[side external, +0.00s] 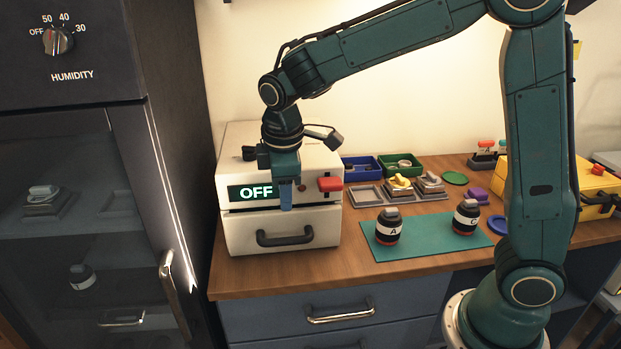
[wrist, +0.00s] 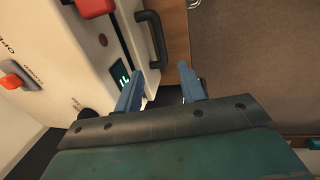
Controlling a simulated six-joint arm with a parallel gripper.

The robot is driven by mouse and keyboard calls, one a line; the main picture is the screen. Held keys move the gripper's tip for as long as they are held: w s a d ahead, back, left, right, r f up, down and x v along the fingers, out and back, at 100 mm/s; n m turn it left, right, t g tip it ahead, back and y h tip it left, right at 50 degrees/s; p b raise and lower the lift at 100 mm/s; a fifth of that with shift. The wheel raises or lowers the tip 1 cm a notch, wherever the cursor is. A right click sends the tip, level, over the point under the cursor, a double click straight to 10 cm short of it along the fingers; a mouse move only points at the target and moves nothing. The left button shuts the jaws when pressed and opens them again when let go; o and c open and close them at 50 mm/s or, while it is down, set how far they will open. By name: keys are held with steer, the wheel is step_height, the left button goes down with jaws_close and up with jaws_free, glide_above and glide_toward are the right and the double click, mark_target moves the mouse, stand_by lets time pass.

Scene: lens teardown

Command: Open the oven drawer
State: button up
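The handle also shows in the wrist view (wrist: 158,42), beyond the fingertips. My gripper (side external: 286,207) points down in front of the oven, above the handle and apart from it. In the wrist view my gripper (wrist: 160,68) has its two blue fingers spread, with nothing between them.
Blue (side external: 362,167) and green bins (side external: 401,164) stand behind. A dark humidity cabinet (side external: 75,230) stands at the left. The wood before the drawer is narrow.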

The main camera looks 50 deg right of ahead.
mark_target(286, 239)
steer(key=f, duration=0.4)
steer(key=w+d+f, duration=0.1)
steer(key=f, duration=0.8)
steer(key=shift+w+d+f, duration=0.2)
steer(key=shift+w+d, duration=0.2)
jaws_close()
